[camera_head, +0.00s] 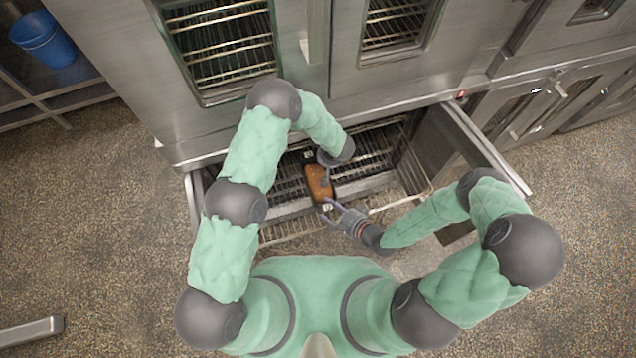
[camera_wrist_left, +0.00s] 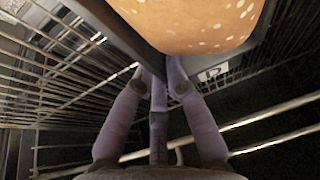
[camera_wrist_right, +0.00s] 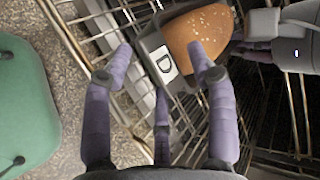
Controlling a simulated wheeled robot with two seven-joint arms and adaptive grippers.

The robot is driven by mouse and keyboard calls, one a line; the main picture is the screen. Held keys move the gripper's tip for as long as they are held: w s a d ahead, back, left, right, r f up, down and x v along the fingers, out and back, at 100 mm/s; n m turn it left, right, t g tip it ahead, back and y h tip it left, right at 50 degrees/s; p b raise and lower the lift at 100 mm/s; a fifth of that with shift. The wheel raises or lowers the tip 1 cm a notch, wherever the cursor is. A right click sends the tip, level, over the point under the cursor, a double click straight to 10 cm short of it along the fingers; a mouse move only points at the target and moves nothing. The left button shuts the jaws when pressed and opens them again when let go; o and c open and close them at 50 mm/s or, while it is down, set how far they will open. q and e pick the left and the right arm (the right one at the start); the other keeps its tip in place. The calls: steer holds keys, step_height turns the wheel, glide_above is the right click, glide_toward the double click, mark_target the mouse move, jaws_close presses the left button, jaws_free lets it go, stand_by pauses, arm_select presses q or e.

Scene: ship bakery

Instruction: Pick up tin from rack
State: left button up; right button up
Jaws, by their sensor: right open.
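A dark tin (camera_head: 327,207) holding a brown seeded loaf (camera_head: 318,183) sits at the wire rack (camera_head: 375,160) in the open lower oven. Its near end bears a white label marked D, seen in the right wrist view (camera_wrist_right: 166,64). My left gripper (camera_head: 326,178) is at the tin's right side; in the left wrist view its fingers (camera_wrist_left: 160,78) are drawn together at the tin's side wall. The exact contact is partly hidden. My right gripper (camera_head: 335,209) is open at the tin's near end, its fingers (camera_wrist_right: 160,62) spread apart with the label end just beyond them.
An open oven door (camera_head: 485,148) stands to the right of the rack. Closed ovens with windows (camera_head: 222,45) rise behind. A blue bucket (camera_head: 43,38) sits on a shelf at the upper left.

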arm_select(q)
jaws_close()
arm_select(e)
steer(key=c, duration=0.4)
jaws_close()
arm_select(q)
steer(key=shift+r, duration=0.1)
arm_select(e)
steer(key=shift+r, duration=0.1)
